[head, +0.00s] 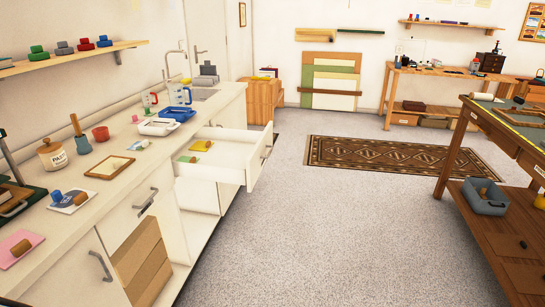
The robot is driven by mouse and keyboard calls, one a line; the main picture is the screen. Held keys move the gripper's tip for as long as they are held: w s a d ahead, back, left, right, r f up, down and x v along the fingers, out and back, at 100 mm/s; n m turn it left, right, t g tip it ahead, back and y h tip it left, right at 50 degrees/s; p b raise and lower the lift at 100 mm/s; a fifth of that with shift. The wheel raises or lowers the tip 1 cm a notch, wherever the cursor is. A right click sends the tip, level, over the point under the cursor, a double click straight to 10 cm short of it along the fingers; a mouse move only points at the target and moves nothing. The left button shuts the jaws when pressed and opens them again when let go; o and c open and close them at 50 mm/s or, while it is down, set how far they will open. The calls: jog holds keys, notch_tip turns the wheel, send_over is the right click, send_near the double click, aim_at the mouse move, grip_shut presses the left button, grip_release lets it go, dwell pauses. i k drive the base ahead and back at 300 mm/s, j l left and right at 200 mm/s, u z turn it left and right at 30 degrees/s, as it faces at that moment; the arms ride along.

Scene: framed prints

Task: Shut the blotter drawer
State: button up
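A white drawer (213,175) stands pulled out of the white counter on the left, extending right over the floor. It is the only drawer I see standing open; I see no label naming it the blotter drawer. Its front panel (257,168) faces right and carries a metal handle (267,143). Inside lie a yellow item (202,146) and a green and tan item (188,159), low in the drawer. My gripper is not in view.
The white countertop (120,200) holds a wooden frame, jar, jug and blue tray. A wall shelf (75,56) hangs above. Grey floor (300,240) is clear right of the drawer, up to a patterned rug (385,155) and brown workbench (490,220).

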aim_at(236, 156)
jog(key=i+l+z, duration=0.1)
jog(key=i+z, duration=0.35)
jog(key=i, duration=1.3)
